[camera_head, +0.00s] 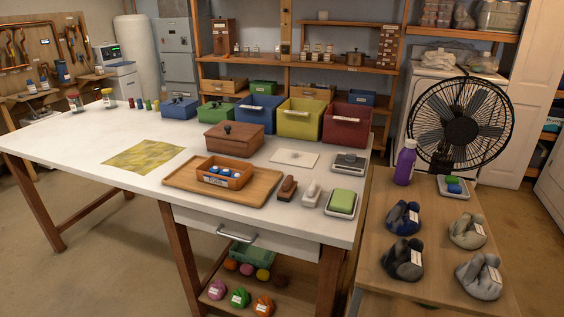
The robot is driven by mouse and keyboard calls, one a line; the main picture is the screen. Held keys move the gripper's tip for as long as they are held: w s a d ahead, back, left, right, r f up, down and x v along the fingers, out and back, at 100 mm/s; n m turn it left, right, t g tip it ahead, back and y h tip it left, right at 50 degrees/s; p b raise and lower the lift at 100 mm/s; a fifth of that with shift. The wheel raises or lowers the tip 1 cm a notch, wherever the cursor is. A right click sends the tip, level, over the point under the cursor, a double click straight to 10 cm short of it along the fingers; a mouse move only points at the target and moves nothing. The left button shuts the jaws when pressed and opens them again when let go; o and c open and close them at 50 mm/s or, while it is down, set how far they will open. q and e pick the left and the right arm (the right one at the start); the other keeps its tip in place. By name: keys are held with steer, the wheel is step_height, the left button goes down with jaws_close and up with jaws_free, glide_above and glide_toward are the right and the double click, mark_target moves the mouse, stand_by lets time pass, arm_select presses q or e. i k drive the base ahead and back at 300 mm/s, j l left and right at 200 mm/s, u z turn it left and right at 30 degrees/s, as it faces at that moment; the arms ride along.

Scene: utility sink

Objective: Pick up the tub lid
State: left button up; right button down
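No object is plainly marked as the tub lid. A flat white piece (294,157) with a small mark or knob at its middle lies on the white table (75,150), right of a brown wooden box (234,139). That box is covered by a brown lid with a dark knob. A small blue box (180,109) and a small green box (215,112) behind it also look lidded, with knobs on top. I cannot tell which of these is the tub lid. Neither of my grippers is in view.
Open blue (255,115), yellow (299,119) and red (347,124) bins line the table's back. A wooden tray (180,180) holds an orange box (225,173). A fan (460,125) stands behind the right side table (385,270). The table's left part has free room.

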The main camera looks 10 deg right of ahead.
mark_target(298, 159)
steer(key=i+j+z, duration=0.45)
steer(key=i+j, duration=0.65)
